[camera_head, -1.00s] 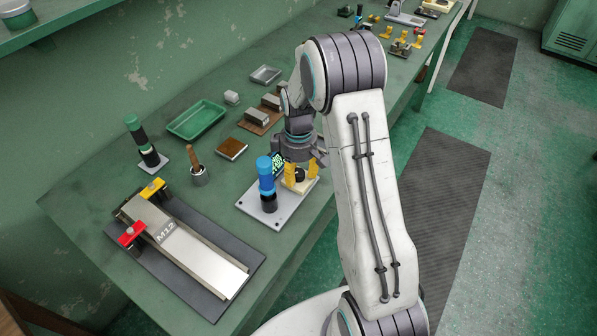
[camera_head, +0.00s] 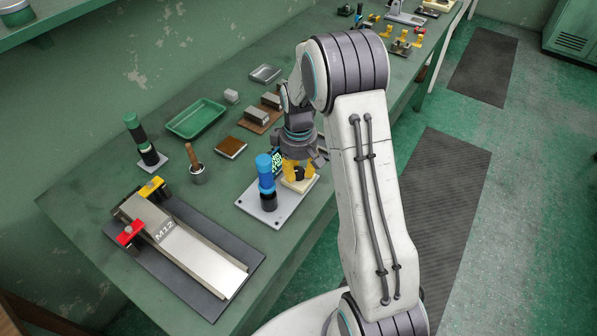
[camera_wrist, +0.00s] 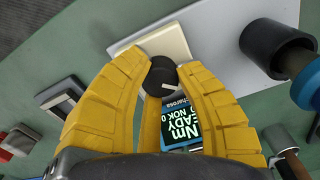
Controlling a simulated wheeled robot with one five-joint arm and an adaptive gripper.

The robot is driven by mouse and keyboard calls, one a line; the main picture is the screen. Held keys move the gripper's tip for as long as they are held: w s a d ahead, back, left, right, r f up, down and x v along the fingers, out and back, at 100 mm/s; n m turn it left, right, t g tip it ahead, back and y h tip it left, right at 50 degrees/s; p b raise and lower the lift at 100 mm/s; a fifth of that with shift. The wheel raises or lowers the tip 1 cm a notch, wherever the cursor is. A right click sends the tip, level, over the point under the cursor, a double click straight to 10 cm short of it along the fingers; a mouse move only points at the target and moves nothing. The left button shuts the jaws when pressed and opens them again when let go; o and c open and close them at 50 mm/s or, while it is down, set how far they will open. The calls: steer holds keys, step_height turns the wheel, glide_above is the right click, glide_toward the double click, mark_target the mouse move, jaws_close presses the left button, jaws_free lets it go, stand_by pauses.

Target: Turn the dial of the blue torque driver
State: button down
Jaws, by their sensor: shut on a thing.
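The blue torque driver (camera_head: 265,175) stands upright in a black holder on a light grey base plate (camera_head: 265,214). In the wrist view its blue body (camera_wrist: 311,84) shows at the right edge. The black dial (camera_wrist: 162,75) carries a white mark and sits on a cream block (camera_wrist: 160,40). The yellow fingers of my gripper (camera_head: 299,172) point down at that block. In the wrist view my gripper (camera_wrist: 160,66) is shut on the dial, one finger on each side. A lit display (camera_wrist: 180,122) reading "Nm READY NOK 0" shows between the fingers.
A long fixture marked M12 (camera_head: 190,250) lies at the front left. A wooden-handled tool in a cup (camera_head: 197,172), a green-black driver (camera_head: 140,140) and a green tray (camera_head: 196,118) stand on the green bench.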

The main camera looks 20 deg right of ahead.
mark_target(298, 171)
steer(key=m, duration=0.2)
steer(key=m+b, duration=0.1)
steer(key=m, duration=0.1)
steer(key=shift+s+f+m, duration=0.1)
steer(key=shift+f+m, duration=0.1)
steer(key=shift+m, duration=0.1)
steer(key=shift+m+b, duration=0.85)
steer(key=shift+m, duration=1.65)
steer(key=c, duration=0.8)
jaws_free()
steer(key=shift+r, duration=0.1)
steer(key=shift+r, duration=0.15)
step_height(298, 171, up, 12)
steer(key=shift+f, duration=0.15)
